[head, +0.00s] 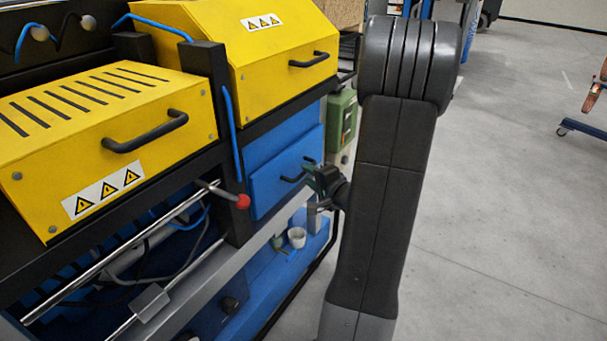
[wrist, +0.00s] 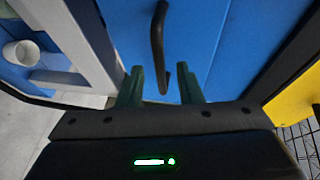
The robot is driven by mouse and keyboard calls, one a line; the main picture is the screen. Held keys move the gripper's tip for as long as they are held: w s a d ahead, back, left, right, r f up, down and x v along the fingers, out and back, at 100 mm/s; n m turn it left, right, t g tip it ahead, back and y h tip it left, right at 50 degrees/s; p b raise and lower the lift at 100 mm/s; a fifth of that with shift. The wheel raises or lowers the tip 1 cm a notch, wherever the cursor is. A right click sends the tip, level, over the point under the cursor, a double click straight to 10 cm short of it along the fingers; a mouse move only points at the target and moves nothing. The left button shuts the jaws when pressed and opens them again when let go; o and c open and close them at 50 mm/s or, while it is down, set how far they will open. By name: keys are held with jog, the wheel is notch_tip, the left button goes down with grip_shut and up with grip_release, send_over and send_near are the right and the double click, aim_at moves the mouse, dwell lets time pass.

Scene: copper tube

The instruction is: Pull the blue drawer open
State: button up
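The blue drawer (head: 270,185) is in the machine's side below the right yellow hood, and its front looks closed flush. Its black bar handle (head: 293,178) shows in the head view. In the wrist view the blue drawer front (wrist: 215,40) fills the middle, and the black handle (wrist: 158,45) points down toward my gripper. My gripper (wrist: 163,85) has two green fingers spread apart, with the handle's near end in or just before the gap between them. I cannot tell whether they touch it. In the head view my gripper (head: 322,185) is partly hidden by my arm.
Yellow hoods (head: 110,130) with black handles stand above. A red-knobbed lever (head: 242,201) sticks out left of the drawer. A white cup (head: 297,237) sits on the lower blue shelf. Open grey floor (head: 500,200) lies to the right.

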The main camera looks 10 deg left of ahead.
aim_at(305, 173)
jog(key=shift+x, duration=1.7)
grip_shut()
